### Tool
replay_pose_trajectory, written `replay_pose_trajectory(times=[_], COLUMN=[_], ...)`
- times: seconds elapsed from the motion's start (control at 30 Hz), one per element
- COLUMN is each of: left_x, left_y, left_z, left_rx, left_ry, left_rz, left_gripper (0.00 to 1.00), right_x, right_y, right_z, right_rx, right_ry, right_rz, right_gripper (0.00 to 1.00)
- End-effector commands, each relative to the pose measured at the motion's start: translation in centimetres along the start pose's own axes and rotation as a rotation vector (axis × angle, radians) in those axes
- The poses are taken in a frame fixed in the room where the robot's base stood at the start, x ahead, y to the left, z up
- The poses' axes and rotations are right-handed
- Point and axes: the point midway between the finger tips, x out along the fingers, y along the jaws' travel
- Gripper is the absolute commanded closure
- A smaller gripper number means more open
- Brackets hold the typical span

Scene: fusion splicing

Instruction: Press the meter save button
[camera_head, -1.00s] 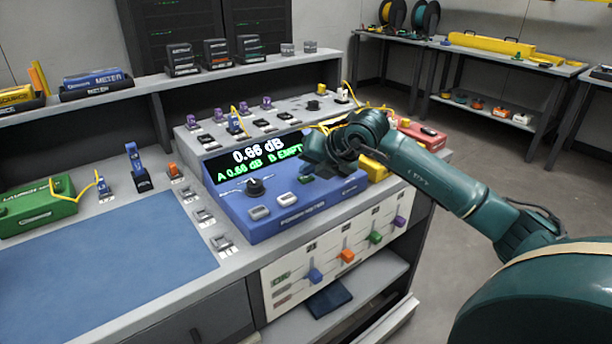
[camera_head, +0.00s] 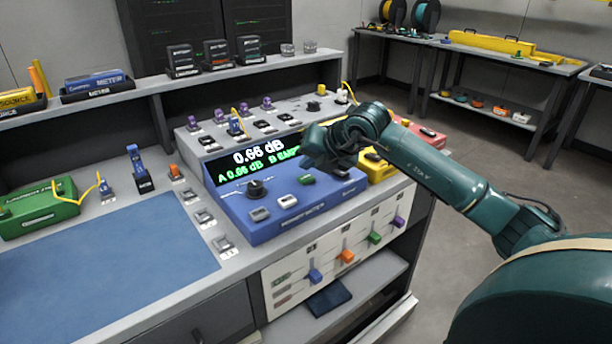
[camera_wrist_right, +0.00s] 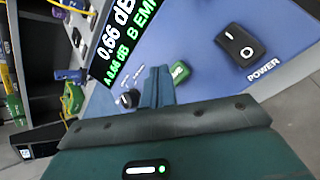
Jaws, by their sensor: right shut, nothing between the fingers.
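The blue power meter (camera_head: 270,231) stands on the bench with its display (camera_head: 258,160) reading 0.66 dB, with A 0.66 dB and B below it. A green button (camera_head: 306,180) sits on its sloped face, right of two grey buttons and a black knob (camera_head: 255,187). My right gripper (camera_head: 333,168) is over the meter's upper right, covering the end of the display. In the right wrist view the shut, empty fingers (camera_wrist_right: 158,86) appear beside the green button (camera_wrist_right: 180,72); I cannot tell whether they touch it. The button's label is not clearly readable. My left gripper is out of view.
A black power rocker switch (camera_wrist_right: 240,45) is on the meter's face. A yellow unit (camera_head: 376,168) stands right of the meter, and a connector panel with yellow cables lies behind. A blue mat (camera_head: 110,265) leaves clear bench room at the left.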

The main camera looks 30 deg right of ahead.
Motion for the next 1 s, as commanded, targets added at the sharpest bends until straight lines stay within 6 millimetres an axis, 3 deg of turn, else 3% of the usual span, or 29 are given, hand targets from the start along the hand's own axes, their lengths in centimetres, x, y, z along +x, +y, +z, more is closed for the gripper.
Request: replay_pose_trajectory(times=[0.43,1.0], left_x=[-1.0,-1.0], left_y=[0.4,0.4], left_z=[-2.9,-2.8], left_rx=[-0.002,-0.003], left_ry=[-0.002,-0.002], left_rz=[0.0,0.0], left_gripper=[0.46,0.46], right_x=[-3.2,-3.2], right_y=[2.3,2.4], right_z=[2.4,2.4], right_rx=[0.0,0.0], right_ry=[-0.002,-0.001], right_rz=[0.001,0.0], right_gripper=[1.0,1.0])
